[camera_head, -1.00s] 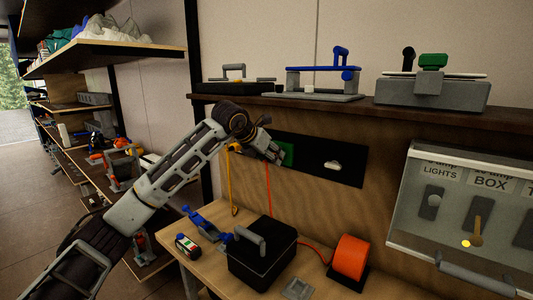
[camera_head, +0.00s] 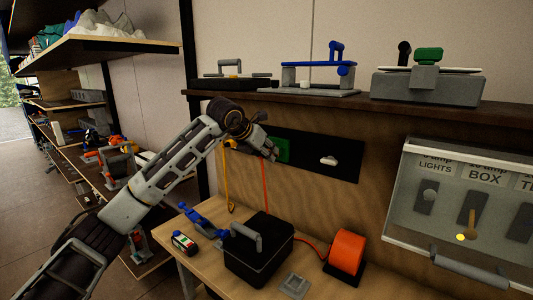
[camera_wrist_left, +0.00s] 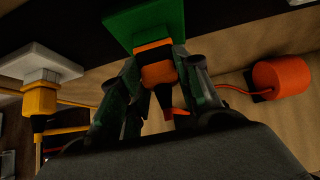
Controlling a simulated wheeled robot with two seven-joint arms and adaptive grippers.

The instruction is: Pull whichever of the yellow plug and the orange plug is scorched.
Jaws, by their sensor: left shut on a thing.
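The orange plug (camera_wrist_left: 158,73) sits at the green socket plate (camera_wrist_left: 145,22) in the left wrist view, between my left gripper's fingers. My left gripper (camera_head: 270,150) is shut on it, in front of the green socket in the head view. The yellow plug (camera_wrist_left: 40,100) is at a white socket to the left in the wrist view, apart from my fingers; its lower part looks dark. The yellow plug also shows in the head view (camera_head: 231,144), beside my wrist. The fingers hide much of the orange plug, and I cannot tell whether it is scorched. My right gripper is not in view.
An orange cord (camera_head: 265,187) hangs below the gripper, near an orange reel (camera_head: 347,252) on the bench (camera_head: 215,258). A black box (camera_head: 257,262) stands on the bench. A shelf (camera_head: 380,110) runs above the socket panel. A glass-fronted switch panel (camera_head: 450,215) is at right.

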